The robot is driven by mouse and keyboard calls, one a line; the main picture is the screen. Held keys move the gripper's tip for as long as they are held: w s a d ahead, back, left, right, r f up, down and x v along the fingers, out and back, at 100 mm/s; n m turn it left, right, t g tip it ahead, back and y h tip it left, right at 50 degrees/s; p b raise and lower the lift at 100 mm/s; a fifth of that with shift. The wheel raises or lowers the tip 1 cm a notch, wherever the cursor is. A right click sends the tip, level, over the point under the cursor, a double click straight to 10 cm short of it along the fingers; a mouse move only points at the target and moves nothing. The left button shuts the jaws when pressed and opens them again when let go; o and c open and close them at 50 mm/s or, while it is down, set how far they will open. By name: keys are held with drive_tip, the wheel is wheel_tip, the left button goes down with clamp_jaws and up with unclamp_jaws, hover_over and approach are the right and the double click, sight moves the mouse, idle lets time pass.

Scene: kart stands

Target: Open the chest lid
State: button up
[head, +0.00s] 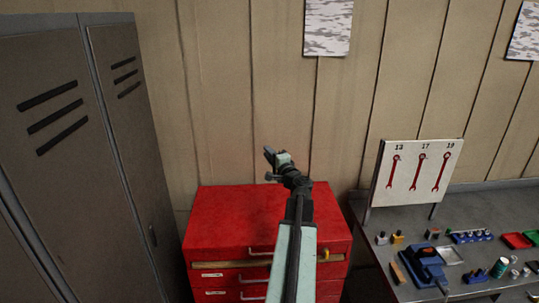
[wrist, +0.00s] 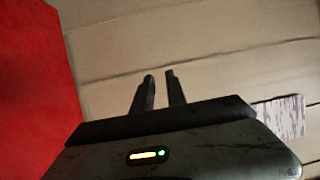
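The red chest (head: 232,215) stands against the wall in the head view, below and behind my arm. Its flat red top looks level and down, so the lid appears shut. A pale handle (head: 261,252) shows at its upper front, partly hidden by my arm. My gripper (head: 269,158) is raised above the chest's rear edge, in front of the wall and apart from the lid. In the wrist view my gripper (wrist: 159,76) has its two fingers apart with nothing between them. A red surface, seemingly the chest, fills the left side there.
A grey locker (head: 125,130) stands close on the left. A workbench (head: 380,272) on the right holds a blue vise (head: 425,265), small parts and a wrench board (head: 417,178). A tan strip (head: 225,265) shows below the chest's top edge.

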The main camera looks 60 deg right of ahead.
clamp_jaws()
drive_tip(key=shift+c, duration=1.5)
unclamp_jaws()
drive_tip(key=o, duration=0.3)
drive_tip(key=v, duration=0.8)
